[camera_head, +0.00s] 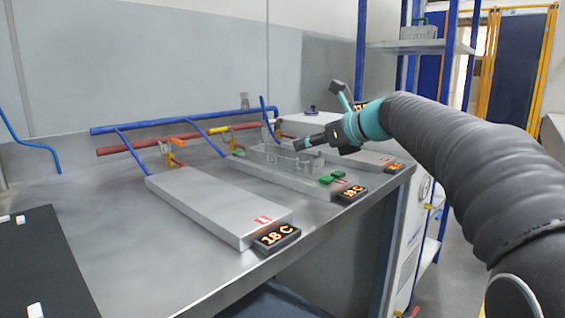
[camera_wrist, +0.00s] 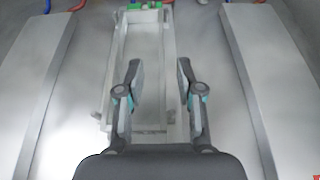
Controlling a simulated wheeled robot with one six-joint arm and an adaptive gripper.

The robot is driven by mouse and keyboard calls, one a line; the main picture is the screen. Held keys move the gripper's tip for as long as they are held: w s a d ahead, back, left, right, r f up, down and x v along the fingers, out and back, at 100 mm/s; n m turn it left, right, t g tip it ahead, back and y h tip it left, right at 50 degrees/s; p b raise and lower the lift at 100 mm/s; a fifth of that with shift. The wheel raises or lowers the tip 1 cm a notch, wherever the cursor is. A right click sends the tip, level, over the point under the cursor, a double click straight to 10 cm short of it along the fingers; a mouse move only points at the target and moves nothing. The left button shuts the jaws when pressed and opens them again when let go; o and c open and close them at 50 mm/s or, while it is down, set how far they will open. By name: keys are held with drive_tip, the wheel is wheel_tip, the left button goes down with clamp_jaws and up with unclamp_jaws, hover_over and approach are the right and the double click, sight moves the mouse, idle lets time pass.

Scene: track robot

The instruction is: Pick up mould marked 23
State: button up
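A grey, see-through rectangular mould (camera_head: 270,157) lies on the middle metal plate (camera_head: 300,185). In the wrist view the mould shows as a long open frame (camera_wrist: 117,62) below my gripper. No marking 23 can be read on it. My gripper (camera_head: 303,144) is over the mould in the head view. In the wrist view my gripper (camera_wrist: 159,67) is open and empty, its two fingers apart over the right side of the frame. I cannot tell the height between fingers and mould.
Flat plates lie to the left (camera_head: 215,205) and right (camera_head: 370,158) of the middle one. Displays stand at their front ends; the nearest display (camera_head: 277,238) reads 18 C. Green clips (camera_head: 331,178) sit on the middle plate. Red and blue pipes (camera_head: 170,125) run behind.

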drive_tip(key=x, duration=0.5)
drive_tip(key=shift+d+f, duration=0.1)
drive_tip(key=shift+f, duration=0.2)
clamp_jaws()
drive_tip(key=shift+r, duration=0.15)
